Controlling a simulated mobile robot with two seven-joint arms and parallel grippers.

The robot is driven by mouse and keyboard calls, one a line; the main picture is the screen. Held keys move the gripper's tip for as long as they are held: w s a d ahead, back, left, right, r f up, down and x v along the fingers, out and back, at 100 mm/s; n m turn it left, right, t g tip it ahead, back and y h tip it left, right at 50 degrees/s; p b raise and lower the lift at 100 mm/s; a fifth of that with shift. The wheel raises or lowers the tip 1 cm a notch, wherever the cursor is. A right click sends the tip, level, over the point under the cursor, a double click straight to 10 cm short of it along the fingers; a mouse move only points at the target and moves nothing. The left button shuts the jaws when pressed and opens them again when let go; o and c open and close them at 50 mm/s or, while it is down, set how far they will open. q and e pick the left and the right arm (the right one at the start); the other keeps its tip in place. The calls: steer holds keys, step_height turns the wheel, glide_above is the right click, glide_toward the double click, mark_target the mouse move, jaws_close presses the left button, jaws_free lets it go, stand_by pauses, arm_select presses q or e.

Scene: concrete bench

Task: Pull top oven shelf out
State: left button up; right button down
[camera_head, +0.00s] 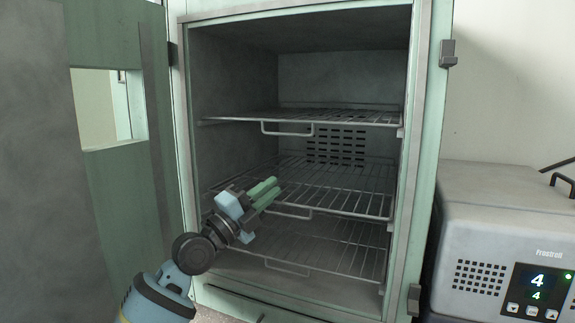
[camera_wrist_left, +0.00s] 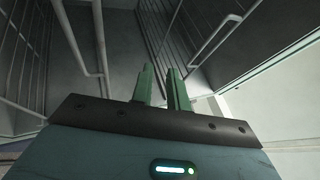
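The top oven shelf (camera_head: 345,116) is a wire rack high in the open oven, with a U-shaped wire handle (camera_head: 287,131) hanging from its front edge. It looks pushed in. My left gripper (camera_head: 270,192), with green fingers, is in front of the oven, below the top handle and near the middle shelf's front edge. Its fingers (camera_wrist_left: 162,80) stand slightly apart with nothing between them. My right gripper is out of view.
A middle shelf (camera_head: 345,190) and a lower shelf (camera_head: 340,250) sit below, each with a handle. The green oven door (camera_head: 115,200) stands open at the left. A grey device (camera_head: 500,215) with a display is at the right.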

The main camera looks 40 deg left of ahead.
arm_select(q)
steer(key=m+t, duration=0.1)
steer(key=m, duration=0.1)
glide_toward(289, 135)
steer(key=shift+h, duration=0.3)
steer(key=p+x, duration=0.2)
steer(key=x, duration=0.5)
steer(key=shift+w+r, duration=0.1)
steer(key=shift+w, duration=0.4)
jaws_close()
